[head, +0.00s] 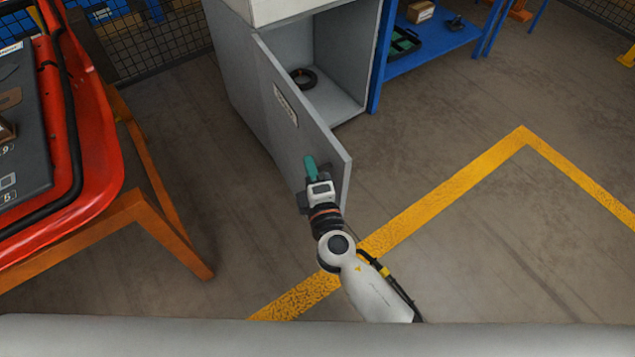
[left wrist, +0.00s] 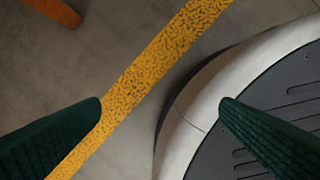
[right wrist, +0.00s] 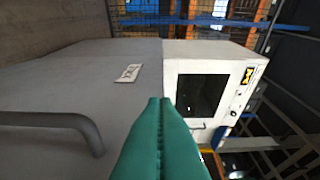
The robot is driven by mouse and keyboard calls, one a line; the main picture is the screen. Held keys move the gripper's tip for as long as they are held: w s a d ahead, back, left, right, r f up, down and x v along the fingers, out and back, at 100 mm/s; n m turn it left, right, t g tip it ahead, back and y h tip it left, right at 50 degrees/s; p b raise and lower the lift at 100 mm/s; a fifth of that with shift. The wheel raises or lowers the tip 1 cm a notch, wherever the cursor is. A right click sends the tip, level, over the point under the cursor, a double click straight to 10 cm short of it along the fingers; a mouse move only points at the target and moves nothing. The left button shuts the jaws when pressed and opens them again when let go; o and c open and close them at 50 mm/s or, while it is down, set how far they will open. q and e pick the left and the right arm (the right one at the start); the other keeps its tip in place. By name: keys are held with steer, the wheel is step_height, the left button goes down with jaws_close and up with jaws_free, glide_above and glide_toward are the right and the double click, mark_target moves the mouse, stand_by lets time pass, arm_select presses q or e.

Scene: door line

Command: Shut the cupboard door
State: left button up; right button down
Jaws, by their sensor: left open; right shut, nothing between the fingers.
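The grey cupboard (head: 236,75) stands at the top middle of the head view. Its door (head: 300,135) is hinged on the left and stands wide open towards me, with a pale label (head: 286,104) on its outer face. My right gripper (head: 310,160) is shut and empty, by the outer face near the door's free edge; I cannot tell if it touches. In the right wrist view its green fingers (right wrist: 160,101) point along the door face, with the grey bar handle (right wrist: 70,122) to their left. My left gripper (left wrist: 162,100) is open and empty above the floor, outside the head view.
A black ring (head: 304,78) lies inside the cupboard. A white machine with a dark window (right wrist: 202,96) sits on top. A blue shelf unit (head: 430,47) adjoins on the right. A red panel on an orange stand (head: 165,235) is at left. Floor right of the door is clear.

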mark_target(325, 168)
steer(key=w+d, duration=0.1)
steer(key=w, duration=0.1)
steer(key=w+d, duration=0.1)
steer(key=w, duration=0.1)
steer(key=shift+d+p, duration=0.1)
steer(key=shift+p, duration=0.2)
arm_select(q)
steer(key=shift+s+a+f, duration=0.1)
steer(key=shift+s+f, duration=0.3)
steer(key=shift+s, duration=0.25)
steer(key=shift+s+a+f, duration=0.1)
steer(key=shift+s+f, duration=0.3)
steer(key=shift+s, duration=0.2)
arm_select(e)
steer(key=shift+w+d, duration=0.2)
steer(key=shift+d, duration=0.15)
steer(key=shift+d, duration=0.1)
